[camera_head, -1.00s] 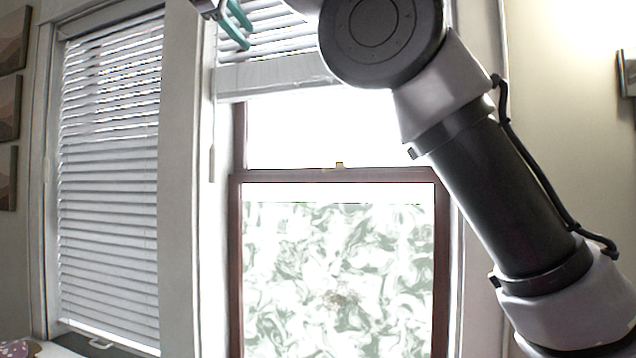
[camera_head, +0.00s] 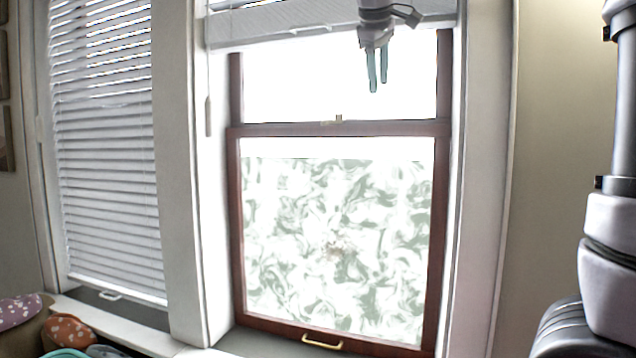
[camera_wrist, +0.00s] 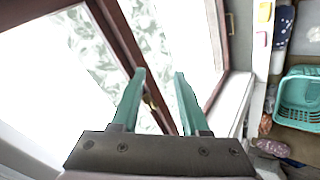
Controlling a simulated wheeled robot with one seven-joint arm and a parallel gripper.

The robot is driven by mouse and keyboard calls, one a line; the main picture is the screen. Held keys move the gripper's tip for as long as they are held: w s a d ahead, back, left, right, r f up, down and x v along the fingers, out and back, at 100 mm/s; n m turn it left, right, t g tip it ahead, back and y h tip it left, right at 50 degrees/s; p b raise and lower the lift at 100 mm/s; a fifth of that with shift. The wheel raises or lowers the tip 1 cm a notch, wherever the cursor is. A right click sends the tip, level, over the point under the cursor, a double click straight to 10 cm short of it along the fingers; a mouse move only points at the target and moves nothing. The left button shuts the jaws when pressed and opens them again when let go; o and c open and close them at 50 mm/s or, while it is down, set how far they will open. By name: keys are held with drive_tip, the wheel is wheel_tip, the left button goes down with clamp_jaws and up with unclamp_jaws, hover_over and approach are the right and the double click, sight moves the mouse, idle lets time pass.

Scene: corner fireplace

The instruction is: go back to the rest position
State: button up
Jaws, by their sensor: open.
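My gripper (camera_head: 378,72) hangs at the top of the head view, in front of the upper window pane, with its two teal fingers pointing down. The fingers are apart with nothing between them. In the wrist view my gripper (camera_wrist: 160,75) also shows open and empty, its fingers reaching toward the brown window frame. My arm stands at the right edge of the head view.
The brown-framed window (camera_head: 340,130) has a gold handle (camera_head: 322,341) at its bottom rail. White blinds (camera_head: 108,150) cover the left window. A teal basket (camera_wrist: 298,95) shows at the right of the wrist view. Patterned objects (camera_head: 66,330) lie at lower left.

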drive_tip(key=s+d+f+m+y, duration=0.1)
drive_tip(key=s+d+f+m, duration=0.2)
drive_tip(key=s+f, duration=0.3)
drive_tip(key=s+d+f+m+y, duration=0.1)
drive_tip(key=s+d+f+m, duration=0.3)
drive_tip(key=f, duration=0.6)
drive_tip(key=s+d+f+m+y, duration=0.2)
drive_tip(key=s+d+f+m, duration=0.2)
drive_tip(key=s+f+m, duration=0.2)
drive_tip(key=s+f, duration=0.2)
drive_tip(key=s, duration=0.2)
drive_tip(key=shift+s+g, duration=0.25)
drive_tip(key=shift+g, duration=0.15)
